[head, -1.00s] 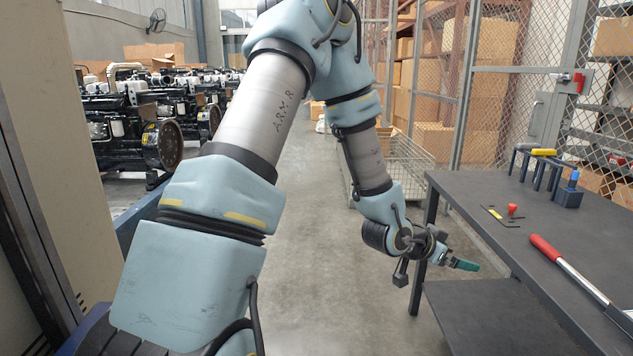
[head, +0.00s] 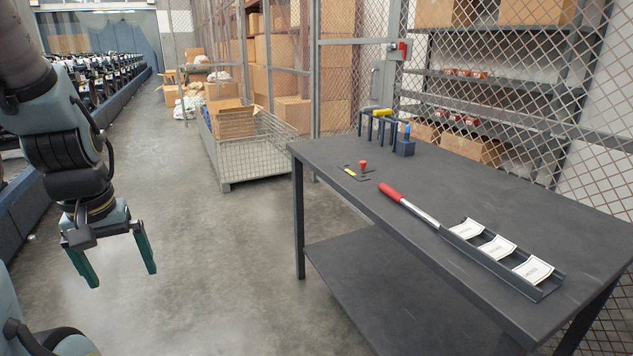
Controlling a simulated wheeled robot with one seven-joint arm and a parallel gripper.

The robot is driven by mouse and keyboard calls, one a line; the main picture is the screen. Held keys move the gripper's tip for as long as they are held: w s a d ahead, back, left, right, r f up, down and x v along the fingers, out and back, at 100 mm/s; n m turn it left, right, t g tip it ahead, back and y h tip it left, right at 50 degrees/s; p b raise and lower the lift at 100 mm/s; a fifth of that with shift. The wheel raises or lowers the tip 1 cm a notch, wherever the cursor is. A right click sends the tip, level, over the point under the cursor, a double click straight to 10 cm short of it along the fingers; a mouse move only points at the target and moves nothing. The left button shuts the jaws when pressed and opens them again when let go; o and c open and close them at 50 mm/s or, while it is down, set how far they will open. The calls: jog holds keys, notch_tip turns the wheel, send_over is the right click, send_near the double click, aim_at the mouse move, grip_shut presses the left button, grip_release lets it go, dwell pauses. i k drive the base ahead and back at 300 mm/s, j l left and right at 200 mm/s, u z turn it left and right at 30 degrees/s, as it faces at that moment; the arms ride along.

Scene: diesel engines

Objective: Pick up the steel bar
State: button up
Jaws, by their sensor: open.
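A steel bar (head: 419,212) with a red grip (head: 391,191) lies on the dark table (head: 470,190), near its front-left edge. Its plain end reaches a long dark tray (head: 542,292); I cannot tell whether it rests in the tray or only meets it. My gripper (head: 122,278) hangs at the left over the floor, well apart from the table and the bar. Its two green fingers point down, spread open, with nothing between them.
Several white cards (head: 497,247) lie in the tray. A wire cage (head: 240,155) stands behind. Mesh fencing borders the table's back. The floor at centre-left is clear.

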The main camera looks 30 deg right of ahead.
aim_at(401, 199)
jog(key=i+l+z, duration=0.35)
jog(key=i+z, duration=0.35)
jog(key=i, duration=0.2)
jog(key=i+l+z, duration=0.1)
jog(key=i+z, duration=0.3)
jog(key=i, duration=0.05)
